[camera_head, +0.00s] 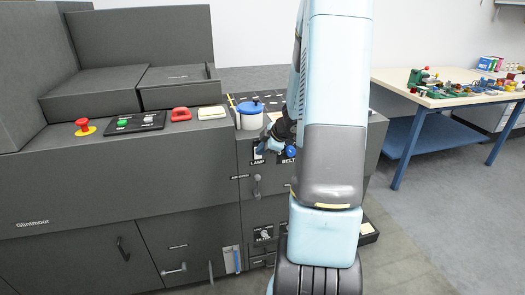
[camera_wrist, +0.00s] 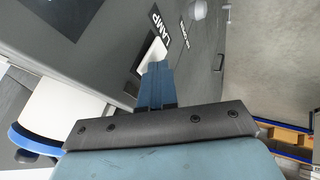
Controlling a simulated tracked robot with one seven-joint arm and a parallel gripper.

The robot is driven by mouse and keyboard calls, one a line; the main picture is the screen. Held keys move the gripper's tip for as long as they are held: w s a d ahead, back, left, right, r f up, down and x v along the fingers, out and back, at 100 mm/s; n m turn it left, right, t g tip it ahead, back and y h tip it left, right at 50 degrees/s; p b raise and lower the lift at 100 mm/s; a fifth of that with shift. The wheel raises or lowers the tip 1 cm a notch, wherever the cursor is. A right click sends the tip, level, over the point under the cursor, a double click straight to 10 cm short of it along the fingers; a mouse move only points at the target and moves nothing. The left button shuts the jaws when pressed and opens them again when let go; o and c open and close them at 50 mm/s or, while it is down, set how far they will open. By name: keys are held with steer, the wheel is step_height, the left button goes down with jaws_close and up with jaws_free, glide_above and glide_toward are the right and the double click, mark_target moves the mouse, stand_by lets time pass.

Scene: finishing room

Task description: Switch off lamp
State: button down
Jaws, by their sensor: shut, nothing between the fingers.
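The white lamp switch (camera_head: 258,152) sits on the dark grey front panel of the machine, above the label LAMP (camera_head: 257,162). The switch also shows in the wrist view (camera_wrist: 151,50), beside its LAMP label (camera_wrist: 160,27). My gripper (camera_head: 263,148) is at the switch, with its blue fingers together and nothing between them. In the wrist view the closed fingertips (camera_wrist: 156,67) overlap the lower edge of the switch. I cannot tell whether they touch it or which way the switch is set.
A blue knob (camera_head: 290,152) with the label BELT is just right of the switch. A red emergency button (camera_head: 83,127) is at left. A workbench (camera_head: 418,93) stands at right, with clear floor before it.

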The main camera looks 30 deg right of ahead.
steer(key=shift+r, duration=0.8)
steer(key=a+v, duration=0.1)
steer(key=v, duration=1.1)
steer(key=shift+s, duration=0.3)
steer(key=shift+f, duration=0.15)
